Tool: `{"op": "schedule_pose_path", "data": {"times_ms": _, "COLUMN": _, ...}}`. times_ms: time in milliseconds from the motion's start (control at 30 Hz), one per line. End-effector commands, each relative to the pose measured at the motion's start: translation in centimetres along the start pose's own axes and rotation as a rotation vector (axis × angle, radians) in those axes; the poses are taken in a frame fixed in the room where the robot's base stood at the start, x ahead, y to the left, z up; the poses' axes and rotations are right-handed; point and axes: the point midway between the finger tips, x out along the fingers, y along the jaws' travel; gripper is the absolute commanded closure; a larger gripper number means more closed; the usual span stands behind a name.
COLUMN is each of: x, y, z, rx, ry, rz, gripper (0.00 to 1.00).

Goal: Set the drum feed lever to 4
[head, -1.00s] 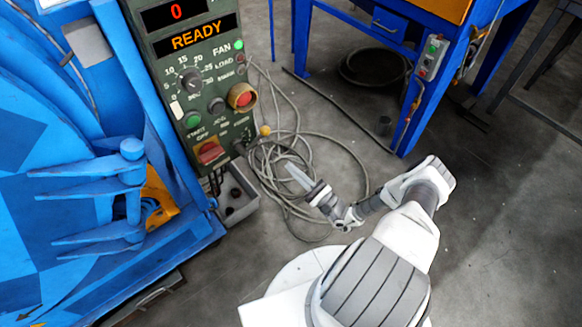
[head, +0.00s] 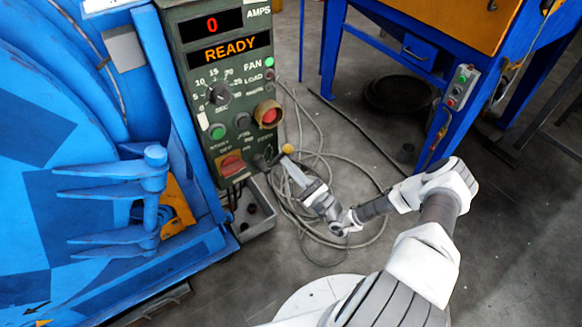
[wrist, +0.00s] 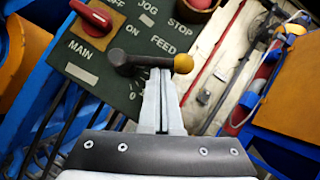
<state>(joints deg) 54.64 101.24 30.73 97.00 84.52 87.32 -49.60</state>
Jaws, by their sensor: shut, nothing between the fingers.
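The drum feed lever is a dark arm with a yellow ball knob (head: 287,149), at the lower right corner of the green control panel (head: 222,95). In the wrist view the lever (wrist: 140,60) runs from its dark pivot at left to the yellow ball at right, below the word FEED. A 0 mark shows under it; the rest of its scale is hidden. My gripper (head: 287,163) is shut and empty, its tips just below the knob. In the wrist view the gripper (wrist: 160,75) has its tips at the lever's underside, left of the ball; I cannot tell whether they touch.
A red MAIN switch (wrist: 91,14) is left of the lever. It also shows on the panel in the head view (head: 230,164), below several knobs and buttons. The display (head: 231,48) reads READY. Loose cables (head: 325,165) lie on the floor. A blue machine (head: 50,160) stands at left.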

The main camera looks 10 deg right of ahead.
Motion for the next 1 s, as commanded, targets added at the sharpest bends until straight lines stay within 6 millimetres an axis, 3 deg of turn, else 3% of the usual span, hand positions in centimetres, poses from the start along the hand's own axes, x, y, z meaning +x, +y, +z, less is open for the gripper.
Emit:
{"op": "schedule_pose_path", "data": {"times_ms": 467, "x": 1.2, "y": -0.6, "z": 1.4, "rx": -0.085, "ry": -0.001, "rz": 0.056, "gripper": 1.00}}
{"op": "schedule_pose_path", "data": {"times_ms": 1000, "x": 1.1, "y": -0.3, "z": 1.1, "rx": -0.118, "ry": -0.009, "rz": 0.080, "gripper": 1.00}}
